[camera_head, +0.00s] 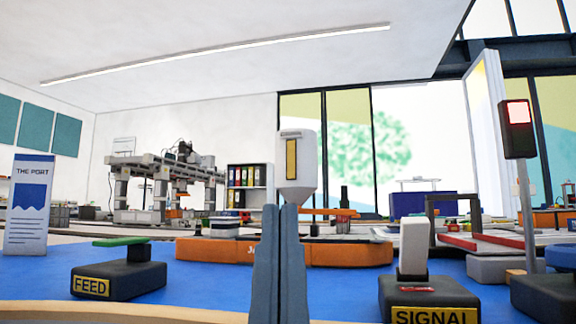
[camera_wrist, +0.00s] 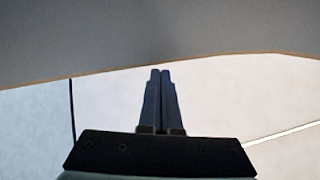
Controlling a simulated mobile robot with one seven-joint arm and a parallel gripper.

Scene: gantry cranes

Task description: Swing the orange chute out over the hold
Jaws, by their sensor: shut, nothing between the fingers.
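The orange chute (camera_head: 330,211) is a thin, flat arm at the lower end of a white silo (camera_head: 297,165) with a yellow stripe, and it points right. The orange boat (camera_head: 345,253) lies on the blue surface below it. The inside of its hold is hidden at this low angle, so I cannot tell whether the chute is over it. My gripper (camera_head: 281,207) stands upright in front of the silo, fingers together and empty. It hides the silo's base and the boat's middle. In the wrist view my gripper (camera_wrist: 160,72) is also shut, with no task object there.
A FEED box (camera_head: 118,275) with a green lever stands front left. A SIGNAL box (camera_head: 428,296) with a pale upright handle stands front right, near a post with a lit red lamp (camera_head: 517,112). A gantry crane (camera_head: 165,170) stands behind left. Blue surface is clear between the boxes and boat.

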